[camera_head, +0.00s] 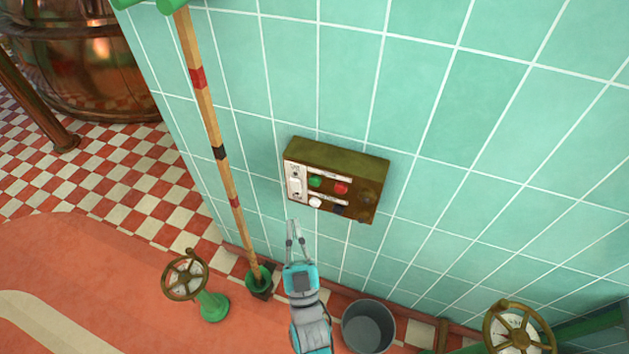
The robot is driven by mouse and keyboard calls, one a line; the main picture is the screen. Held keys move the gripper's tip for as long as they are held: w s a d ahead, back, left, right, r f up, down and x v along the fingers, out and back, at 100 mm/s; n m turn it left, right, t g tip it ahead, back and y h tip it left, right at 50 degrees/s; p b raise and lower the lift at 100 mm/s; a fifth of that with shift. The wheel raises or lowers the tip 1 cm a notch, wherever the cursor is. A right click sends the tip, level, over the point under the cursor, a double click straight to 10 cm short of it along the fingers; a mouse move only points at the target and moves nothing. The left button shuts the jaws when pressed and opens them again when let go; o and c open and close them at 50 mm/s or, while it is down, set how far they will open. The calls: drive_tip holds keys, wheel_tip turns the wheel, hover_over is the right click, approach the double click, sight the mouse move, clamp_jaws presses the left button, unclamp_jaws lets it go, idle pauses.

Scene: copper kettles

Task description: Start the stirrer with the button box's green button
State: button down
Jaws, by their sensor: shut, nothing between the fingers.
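The button box (338,158) is a brown-olive box fixed to the green tiled wall. Its front carries a green button (315,182), a red button (341,188), a white button (316,203) and a dark button (341,210), with a white switch plate (296,184) at the left end. Pale label strips run above the buttons. My gripper (294,224) is shut and empty. In the picture its tips are just below the box's lower left corner, apart from the green button. The depth gap to the box is hard to tell. The stirrer cannot be identified here.
A wooden pole (213,140) with red and black bands stands left of the box. A handwheel on a green stand (212,305) is lower left, a grey bucket (369,327) lower right, another handwheel (518,330) farther right. A copper kettle (85,65) is upper left. Wall right of the box is bare.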

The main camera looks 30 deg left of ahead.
drive_tip(key=shift+w, duration=0.15)
drive_tip(key=w+a, duration=0.2)
drive_tip(key=w, duration=0.6)
drive_tip(key=shift+w, duration=0.15)
drive_tip(key=shift+w, duration=0.1)
idle(1.4)
drive_tip(key=shift+w+a, duration=0.1)
drive_tip(key=shift+w, duration=0.2)
drive_tip(key=shift+w+a, duration=0.1)
drive_tip(key=shift+w, duration=0.35)
idle(0.7)
idle(0.4)
drive_tip(key=shift+s+d, duration=0.2)
drive_tip(key=shift+s, duration=0.7)
drive_tip(key=shift+s+d, duration=0.2)
drive_tip(key=shift+s, duration=0.6)
drive_tip(key=shift+s+d, duration=0.2)
drive_tip(key=shift+s, duration=0.6)
drive_tip(key=shift+s+d, duration=0.2)
drive_tip(key=shift+s, duration=0.6)
